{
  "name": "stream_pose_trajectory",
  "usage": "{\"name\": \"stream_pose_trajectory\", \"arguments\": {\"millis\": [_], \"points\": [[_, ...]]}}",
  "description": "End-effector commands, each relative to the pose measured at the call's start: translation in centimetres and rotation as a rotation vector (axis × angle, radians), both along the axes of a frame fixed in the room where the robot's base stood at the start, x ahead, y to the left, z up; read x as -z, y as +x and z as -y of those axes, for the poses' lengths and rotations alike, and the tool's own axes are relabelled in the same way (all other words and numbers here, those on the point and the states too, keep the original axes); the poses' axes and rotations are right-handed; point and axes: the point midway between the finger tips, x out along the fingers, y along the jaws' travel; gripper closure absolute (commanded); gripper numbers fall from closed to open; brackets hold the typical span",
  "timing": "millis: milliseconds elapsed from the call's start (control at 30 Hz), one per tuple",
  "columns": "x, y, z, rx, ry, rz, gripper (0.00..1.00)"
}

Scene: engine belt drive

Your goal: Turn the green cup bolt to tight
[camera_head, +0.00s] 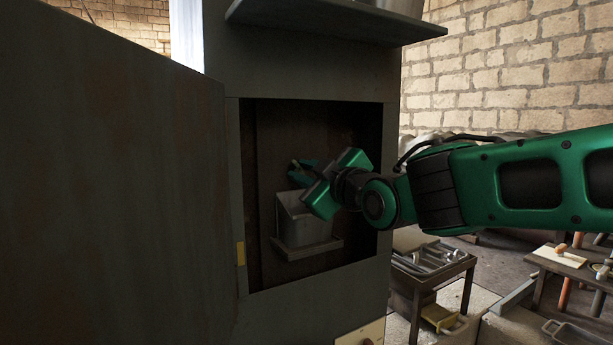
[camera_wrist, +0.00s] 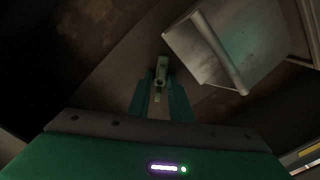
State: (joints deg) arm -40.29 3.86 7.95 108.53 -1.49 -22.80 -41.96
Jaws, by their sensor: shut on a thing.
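A small pale green bolt (camera_wrist: 161,71) stands at the tips of my gripper (camera_wrist: 160,92) in the wrist view, against the dark back wall of the cabinet. My gripper's two fingers are shut on it. In the head view, my gripper (camera_head: 302,171) is inside the open cabinet, just above the grey cup (camera_head: 303,222), and the bolt is too small to make out clearly. The cup also shows close at the upper right of the wrist view (camera_wrist: 205,55). How tight the bolt is cannot be seen.
The cup is on a small ledge (camera_head: 308,249) inside the cabinet. The cabinet door (camera_head: 110,180) stands open at the left. The opening's frame (camera_head: 316,288) surrounds my wrist area. A tool table (camera_head: 432,268) is at the right.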

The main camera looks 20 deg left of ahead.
Motion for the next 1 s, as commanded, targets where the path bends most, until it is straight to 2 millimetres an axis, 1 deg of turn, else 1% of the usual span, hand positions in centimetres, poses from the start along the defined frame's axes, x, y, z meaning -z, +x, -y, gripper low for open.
{"name": "stream_pose_trajectory", "arguments": {"millis": [300, 600, 1000], "points": [[0.11, 0.17, 0.15, 0.004, 0.191, -0.227, 1.00], [0.06, 0.16, 0.13, 0.005, 0.344, -0.405, 1.00], [0.00, 0.23, 0.19, 0.006, 0.445, -0.520, 1.00]]}}
